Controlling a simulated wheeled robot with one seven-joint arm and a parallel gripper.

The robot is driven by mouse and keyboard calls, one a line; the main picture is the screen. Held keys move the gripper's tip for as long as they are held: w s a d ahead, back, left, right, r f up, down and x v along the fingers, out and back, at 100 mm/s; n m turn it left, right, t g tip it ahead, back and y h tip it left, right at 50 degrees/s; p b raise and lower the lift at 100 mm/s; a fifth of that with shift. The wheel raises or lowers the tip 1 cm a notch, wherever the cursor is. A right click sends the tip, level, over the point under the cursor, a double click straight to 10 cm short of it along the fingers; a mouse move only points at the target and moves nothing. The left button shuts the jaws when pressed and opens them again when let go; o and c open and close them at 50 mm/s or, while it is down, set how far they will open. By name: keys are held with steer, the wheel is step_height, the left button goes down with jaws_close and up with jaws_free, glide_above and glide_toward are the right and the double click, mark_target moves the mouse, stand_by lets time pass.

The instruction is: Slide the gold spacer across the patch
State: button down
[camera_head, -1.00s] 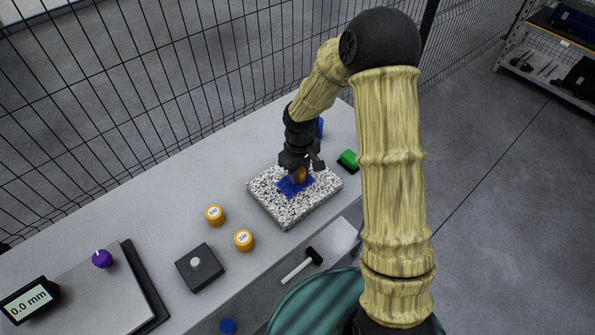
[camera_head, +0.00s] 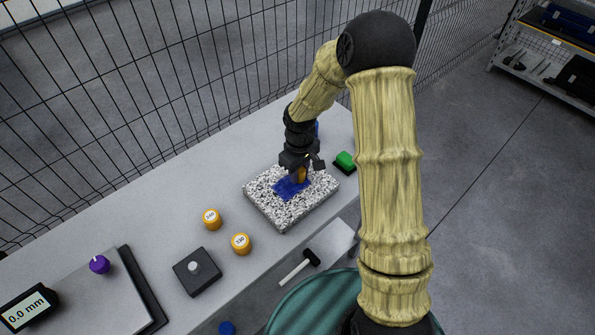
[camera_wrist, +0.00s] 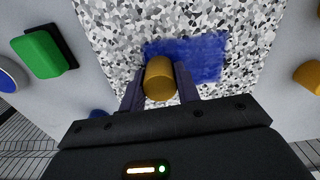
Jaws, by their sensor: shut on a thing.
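The gold spacer (camera_wrist: 159,82) is a short gold cylinder between my gripper's two fingers. My gripper (camera_wrist: 160,88) is shut on it. The blue patch (camera_wrist: 205,57) lies on a speckled black-and-white granite block, and the spacer stands at the patch's near edge in the wrist view. In the head view the spacer (camera_head: 301,174) shows partly behind the fingers of my gripper (camera_head: 299,172), over the right part of the patch (camera_head: 288,189). I cannot tell whether the spacer's underside touches the patch.
The granite block (camera_head: 285,215) sits on a grey bench. A green-topped block (camera_head: 345,160) is close to its right. Two gold weights (camera_head: 212,219) (camera_head: 241,243), a dark block with a knob (camera_head: 197,272), a purple knob (camera_head: 99,264) and a hammer (camera_head: 300,267) lie left and in front. A wire fence stands behind.

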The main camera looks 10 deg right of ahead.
mark_target(302, 168)
steer(key=shift+w+d, duration=0.15)
steer(key=shift+d, duration=0.15)
steer(key=c, duration=0.5)
jaws_free()
steer(key=shift+r+p, duration=3)
steer(key=shift+r, duration=0.55)
